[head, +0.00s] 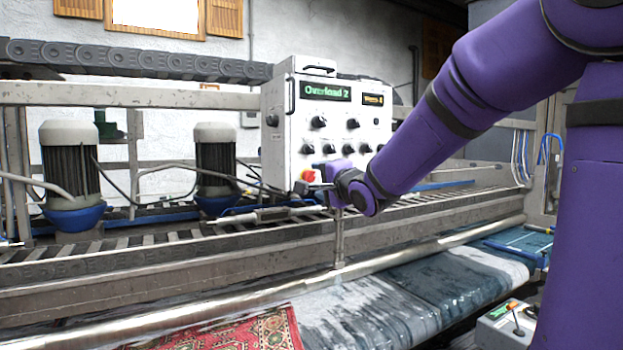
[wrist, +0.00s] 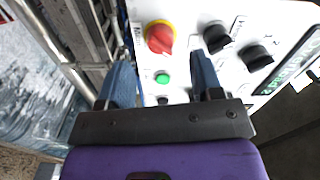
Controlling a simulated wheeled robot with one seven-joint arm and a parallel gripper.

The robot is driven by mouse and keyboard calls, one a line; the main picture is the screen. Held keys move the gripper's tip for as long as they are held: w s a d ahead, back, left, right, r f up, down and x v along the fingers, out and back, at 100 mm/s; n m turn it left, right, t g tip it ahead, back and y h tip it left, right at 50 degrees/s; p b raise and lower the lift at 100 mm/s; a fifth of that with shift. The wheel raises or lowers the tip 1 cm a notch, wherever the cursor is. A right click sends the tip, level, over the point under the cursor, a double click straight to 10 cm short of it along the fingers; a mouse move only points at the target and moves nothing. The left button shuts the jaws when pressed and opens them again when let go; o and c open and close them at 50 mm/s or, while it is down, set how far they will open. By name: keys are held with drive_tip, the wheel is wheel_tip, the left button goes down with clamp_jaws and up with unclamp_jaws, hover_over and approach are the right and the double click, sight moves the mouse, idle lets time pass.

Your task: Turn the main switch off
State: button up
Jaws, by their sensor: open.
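The control box (head: 283,130) is white, with two lit displays and several black knobs. A red rotary switch on a yellow base, which looks like the main switch (head: 309,176), is at its lower left. In the wrist view the red switch (wrist: 160,38) lies just beyond my fingertips, toward the top. My gripper (wrist: 160,68) is open and empty, its two blue fingers apart, with a green button (wrist: 162,78) seen between them. In the head view my gripper (head: 308,188) is at the panel's lower left, just below the switch. Contact with the panel cannot be told.
Black knobs (wrist: 216,38) sit close to the right finger. A metal rail (head: 200,245) and conveyor run below the box. Two motors (head: 216,155) stand to the left. A red rug (head: 265,330) lies in front. A small control box (head: 505,325) is at lower right.

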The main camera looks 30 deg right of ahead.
sight(313, 177)
drive_tip(key=shift+w, duration=2.35)
drive_tip(key=shift+c, duration=0.4)
drive_tip(key=c, duration=0.8)
drive_tip(key=shift+c, duration=0.2)
